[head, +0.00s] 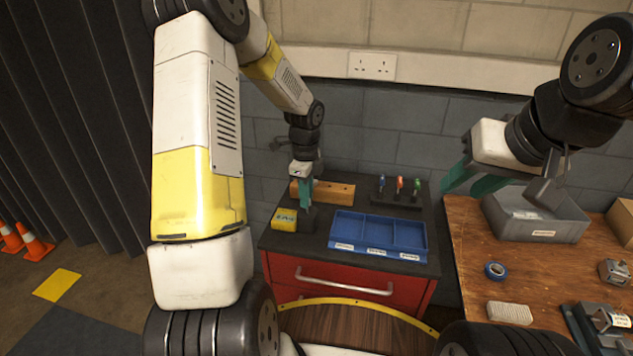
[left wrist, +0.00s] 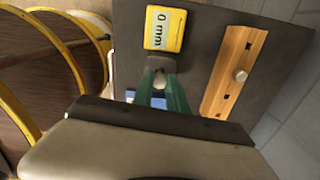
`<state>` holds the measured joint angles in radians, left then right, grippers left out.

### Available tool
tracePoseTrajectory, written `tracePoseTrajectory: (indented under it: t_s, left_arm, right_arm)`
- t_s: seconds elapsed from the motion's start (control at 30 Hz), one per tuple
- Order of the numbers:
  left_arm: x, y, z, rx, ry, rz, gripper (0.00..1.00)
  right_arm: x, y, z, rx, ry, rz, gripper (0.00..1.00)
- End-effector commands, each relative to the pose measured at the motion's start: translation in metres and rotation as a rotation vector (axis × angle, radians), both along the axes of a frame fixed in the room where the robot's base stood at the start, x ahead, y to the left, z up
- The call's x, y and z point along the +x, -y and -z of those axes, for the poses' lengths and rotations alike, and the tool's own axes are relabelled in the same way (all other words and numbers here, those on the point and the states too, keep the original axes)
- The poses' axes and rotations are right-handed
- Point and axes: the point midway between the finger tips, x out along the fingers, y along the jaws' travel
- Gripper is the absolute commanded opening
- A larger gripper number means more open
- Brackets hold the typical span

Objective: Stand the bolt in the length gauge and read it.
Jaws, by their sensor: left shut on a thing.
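The length gauge (head: 285,221) is a yellow box on the dark cabinet top; in the left wrist view (left wrist: 165,28) its display reads 0 mm. My left gripper (head: 305,207) points down right beside the gauge. In the left wrist view its green fingers (left wrist: 160,85) are shut on a small grey thing (left wrist: 158,66), apparently the bolt, mostly hidden between them. I cannot tell whether it touches the gauge. My right gripper (head: 474,182) is open and empty above the workbench's left edge, near the grey bin.
A blue tray (head: 378,243) with three compartments and a stand of coloured-handled tools (head: 398,197) are to the right. A grey bin (head: 535,225) and tape roll (head: 496,270) occupy the workbench.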

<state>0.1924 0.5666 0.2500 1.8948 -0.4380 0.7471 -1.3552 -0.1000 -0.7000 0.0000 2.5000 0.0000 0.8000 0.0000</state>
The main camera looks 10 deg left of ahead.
Motion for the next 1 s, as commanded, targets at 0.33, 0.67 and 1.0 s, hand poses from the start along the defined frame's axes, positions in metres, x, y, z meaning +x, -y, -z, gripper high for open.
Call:
tracePoseTrajectory:
  t_s: [0.33,0.67,1.0]
  left_arm:
    - [0.0,0.0,0.0,0.0,0.0,0.0,0.0]
    - [0.0,0.0,0.003,0.0,-0.001,-0.001,0.0]
    - [0.0,0.0,0.011,0.0,0.0,-0.001,0.0]
  right_arm:
    - [0.0,0.0,0.0,0.0,0.0,0.0,0.36]
    - [0.0,0.0,0.0,0.0,0.0,0.0,0.36]
    - [0.0,0.0,0.0,0.0,0.0,0.0,0.36]
